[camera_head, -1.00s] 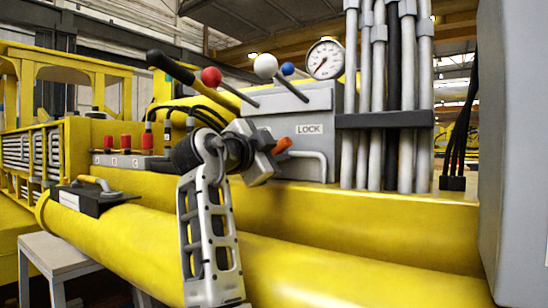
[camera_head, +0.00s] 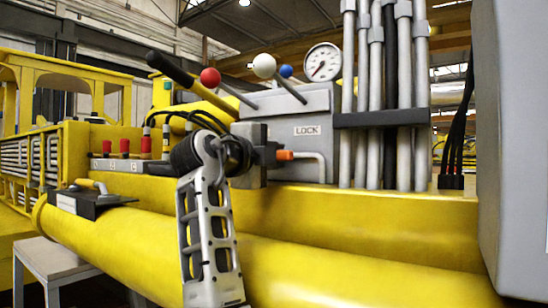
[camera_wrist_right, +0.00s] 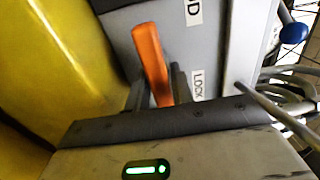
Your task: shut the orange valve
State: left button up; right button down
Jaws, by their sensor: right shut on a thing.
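The orange valve handle (camera_head: 285,155) sticks out to the right of my right gripper (camera_head: 270,155) in the head view, low on the front of the grey control box, and lies about level. In the right wrist view the orange handle (camera_wrist_right: 150,58) runs down between the two dark fingers of my right gripper (camera_wrist_right: 158,92), which is shut on it. The gripper hides the handle's other end and its pivot in the head view. My left gripper is not in view.
The grey control box (camera_head: 305,108) carries a LOCK label and levers with red, white and blue knobs. Vertical pipes (camera_head: 405,90) and a gauge (camera_head: 323,62) stand at right. Yellow boom tubes (camera_head: 350,255) run below.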

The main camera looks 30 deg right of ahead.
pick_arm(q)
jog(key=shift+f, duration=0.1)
pick_arm(e)
jog(key=c, duration=2.2)
grip_release()
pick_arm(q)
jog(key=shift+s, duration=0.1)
pick_arm(e)
jog(key=c, duration=1.3)
grip_release()
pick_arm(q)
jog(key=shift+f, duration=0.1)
pick_arm(e)
jog(key=shift+a, duration=0.1)
jog(key=shift+s+a, duration=0.15)
jog(key=shift+a, duration=0.15)
pick_arm(q)
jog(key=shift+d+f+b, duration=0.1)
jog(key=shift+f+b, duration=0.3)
jog(key=shift+b, duration=0.8)
pick_arm(e)
jog(key=v, duration=1.5)
jog(key=shift+a, duration=0.1)
